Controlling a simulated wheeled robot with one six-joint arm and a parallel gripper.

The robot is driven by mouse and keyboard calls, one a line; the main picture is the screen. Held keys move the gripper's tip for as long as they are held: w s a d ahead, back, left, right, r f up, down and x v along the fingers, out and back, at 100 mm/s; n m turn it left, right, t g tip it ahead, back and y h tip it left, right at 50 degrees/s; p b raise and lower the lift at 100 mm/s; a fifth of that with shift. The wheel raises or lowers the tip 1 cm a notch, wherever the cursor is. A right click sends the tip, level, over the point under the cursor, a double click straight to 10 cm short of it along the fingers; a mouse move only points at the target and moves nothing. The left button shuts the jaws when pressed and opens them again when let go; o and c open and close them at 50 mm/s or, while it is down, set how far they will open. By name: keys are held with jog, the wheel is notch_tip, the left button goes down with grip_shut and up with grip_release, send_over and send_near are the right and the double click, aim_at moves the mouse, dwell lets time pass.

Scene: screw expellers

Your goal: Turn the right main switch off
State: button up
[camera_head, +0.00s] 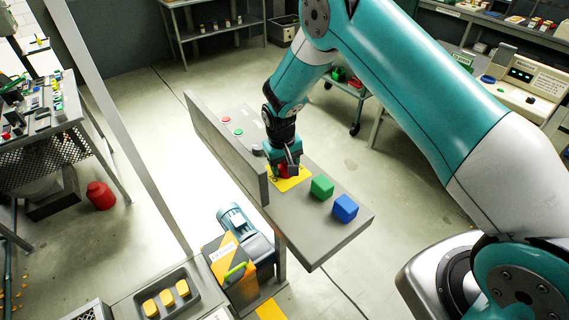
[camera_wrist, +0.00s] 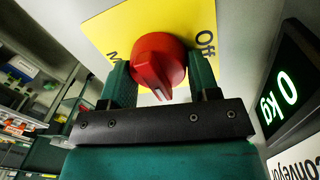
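The main switch is a red rotary knob (camera_wrist: 160,58) on a yellow plate (camera_wrist: 113,27). The word Off shows to the right of the knob, and a partly hidden word starting with M is at its left. The knob's ridge points down in the wrist view. My gripper (camera_wrist: 161,82) has its green fingers on either side of the knob, apart from the narrow ridge. I cannot tell whether they touch the knob's round body. In the head view, my gripper (camera_head: 287,168) is at the yellow plate (camera_head: 293,181) on the grey panel (camera_head: 290,226) and mostly hides the red knob.
A green block (camera_head: 321,187) and a blue block (camera_head: 345,208) are on the panel, right of the switch. An upright grey board (camera_head: 228,150) runs along its left side. In the wrist view, a 0 kg display (camera_wrist: 288,93) and a conveyor sign (camera_wrist: 297,156) are at right.

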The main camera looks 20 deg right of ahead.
jog(key=c, duration=0.3)
jog(key=n+b, duration=0.3)
jog(key=shift+a+f+n, duration=0.1)
jog(key=shift+f+n, duration=0.05)
jog(key=shift+n, duration=0.15)
jog(key=n+b, duration=0.2)
jog(key=n, duration=0.2)
jog(key=shift+s+n+t, duration=0.15)
jog(key=shift+n+t, duration=0.15)
jog(key=n+b, duration=0.2)
jog(key=n, duration=0.3)
jog(key=shift+s+y, duration=0.1)
jog(key=shift+y, duration=0.3)
jog(key=shift+s+n+b, duration=0.1)
jog(key=shift+n+b, duration=0.6)
jog(key=shift+n, duration=1.6)
jog(key=shift+r, duration=0.2)
